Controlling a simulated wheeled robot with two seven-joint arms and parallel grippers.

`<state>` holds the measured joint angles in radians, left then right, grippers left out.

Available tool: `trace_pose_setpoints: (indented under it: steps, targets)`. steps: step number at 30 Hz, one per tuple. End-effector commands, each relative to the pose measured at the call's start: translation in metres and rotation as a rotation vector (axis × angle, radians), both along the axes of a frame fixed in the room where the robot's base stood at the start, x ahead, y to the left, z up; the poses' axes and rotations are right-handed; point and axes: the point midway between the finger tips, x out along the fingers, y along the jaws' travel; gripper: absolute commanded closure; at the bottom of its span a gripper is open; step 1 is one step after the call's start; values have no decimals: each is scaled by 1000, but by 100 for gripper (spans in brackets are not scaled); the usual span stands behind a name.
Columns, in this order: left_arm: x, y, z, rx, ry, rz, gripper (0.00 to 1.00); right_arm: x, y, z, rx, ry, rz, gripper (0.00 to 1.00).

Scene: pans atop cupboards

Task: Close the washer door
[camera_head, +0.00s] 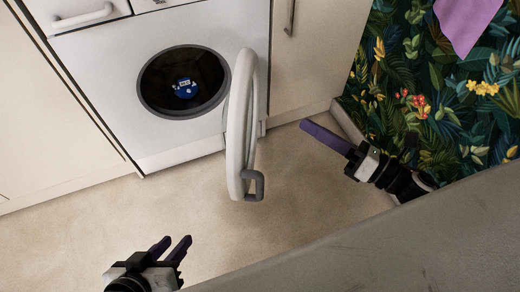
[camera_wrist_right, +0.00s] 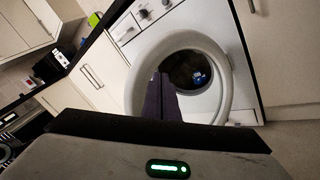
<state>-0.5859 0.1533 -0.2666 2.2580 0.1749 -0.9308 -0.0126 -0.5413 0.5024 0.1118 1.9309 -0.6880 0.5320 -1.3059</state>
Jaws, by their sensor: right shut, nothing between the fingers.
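The white washer (camera_head: 105,75) stands between cupboards with its dark round drum opening (camera_head: 160,90) exposed. Its round door (camera_head: 237,125) is swung wide open, sticks out from the right side of the opening and is seen nearly edge-on. A grey handle (camera_head: 257,186) is at its outer edge. My right gripper (camera_head: 306,125) is shut and empty, to the right of the door and apart from it. In the right wrist view its purple fingers (camera_wrist_right: 160,98) overlap the pale door ring (camera_wrist_right: 143,70). My left gripper (camera_head: 175,241) is open and empty, low and left of the door.
A blue item (camera_head: 186,88) lies inside the drum. Cupboard fronts (camera_head: 60,150) flank the washer. A leafy patterned wall (camera_head: 440,90) is at the right, and a grey surface (camera_head: 400,245) crosses the lower right. The beige floor (camera_head: 100,215) before the washer is clear.

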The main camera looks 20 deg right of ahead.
Motion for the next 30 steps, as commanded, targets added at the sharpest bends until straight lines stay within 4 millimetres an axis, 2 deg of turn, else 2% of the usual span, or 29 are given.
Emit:
trace_pose_setpoints:
  steps: [1, 3, 6, 9, 12, 17, 30]
  targets:
    - [0, 0, 0, 0, -1, 0, 69, -9, 1, -3, -147, -79, 84, 100]
    - [1, 0, 1, -1, -2, 0, 69, -24, 4, -10, -318, -181, 199, 100]
    - [1, 0, 1, -1, -4, 0, 69, -43, 5, -20, -488, -284, 328, 100]
    - [2, 0, 1, -1, -4, 0, 69, -55, 3, -27, -578, -344, 406, 100]
    - [2, 0, 0, -1, -4, 0, 69, -58, 6, -31, -611, -370, 439, 100]
    - [-1, -1, -5, 3, 11, -7, 69, -48, 24, -34, -612, -375, 443, 100]
    - [2, -6, -8, 9, 30, -40, 69, 1, 98, -45, -609, -373, 439, 100]
